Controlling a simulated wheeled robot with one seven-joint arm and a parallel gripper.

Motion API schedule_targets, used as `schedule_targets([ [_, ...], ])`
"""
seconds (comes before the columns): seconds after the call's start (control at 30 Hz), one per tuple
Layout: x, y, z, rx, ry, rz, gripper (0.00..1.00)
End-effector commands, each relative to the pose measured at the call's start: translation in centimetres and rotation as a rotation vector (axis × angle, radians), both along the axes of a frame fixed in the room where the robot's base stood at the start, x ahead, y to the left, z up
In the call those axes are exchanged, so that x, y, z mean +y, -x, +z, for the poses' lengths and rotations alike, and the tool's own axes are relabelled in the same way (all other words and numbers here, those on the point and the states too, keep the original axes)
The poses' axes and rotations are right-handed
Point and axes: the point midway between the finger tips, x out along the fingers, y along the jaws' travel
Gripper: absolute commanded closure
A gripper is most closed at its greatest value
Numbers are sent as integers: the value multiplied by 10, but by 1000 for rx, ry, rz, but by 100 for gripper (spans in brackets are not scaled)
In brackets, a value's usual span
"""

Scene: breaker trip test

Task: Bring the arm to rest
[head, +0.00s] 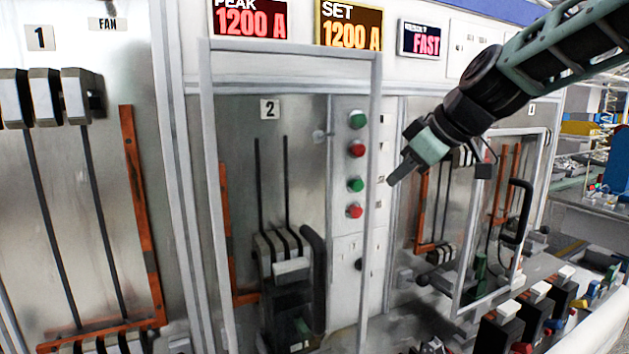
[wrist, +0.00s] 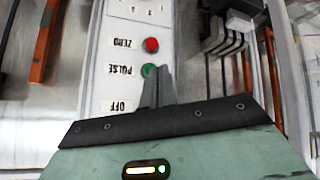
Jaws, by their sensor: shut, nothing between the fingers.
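My gripper (head: 393,180) is at the right of centre in the head view, reaching in from the upper right. Its fingers are shut with nothing between them. They point down and left toward the narrow button panel (head: 358,220) with its green and red buttons. In the wrist view the fingers (wrist: 160,84) lie over the panel, beside a green button (wrist: 148,70) near the label PULSE. A red button (wrist: 151,45) near the label ZERO is just beyond. I cannot tell whether the fingertips touch anything.
A framed clear door (head: 208,190) stands in front of bay 2 and its breaker (head: 290,290). Another framed door with a black handle (head: 518,212) stands at right. Displays reading 1200 A (head: 250,20) and FAST (head: 424,40) are above. Several blocks (head: 510,310) line the lower right.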

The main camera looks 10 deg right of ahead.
Motion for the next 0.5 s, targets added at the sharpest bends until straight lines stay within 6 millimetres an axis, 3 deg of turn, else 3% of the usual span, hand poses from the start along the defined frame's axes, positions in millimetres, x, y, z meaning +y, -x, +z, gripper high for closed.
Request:
schedule_targets([
  [0.1,-26,28,-66,167,7,-179,100],
  [0.2,-49,62,-120,298,17,-356,100],
  [0.3,-67,94,-160,389,24,-504,100],
  [0.5,-92,157,-216,512,36,-733,100],
])
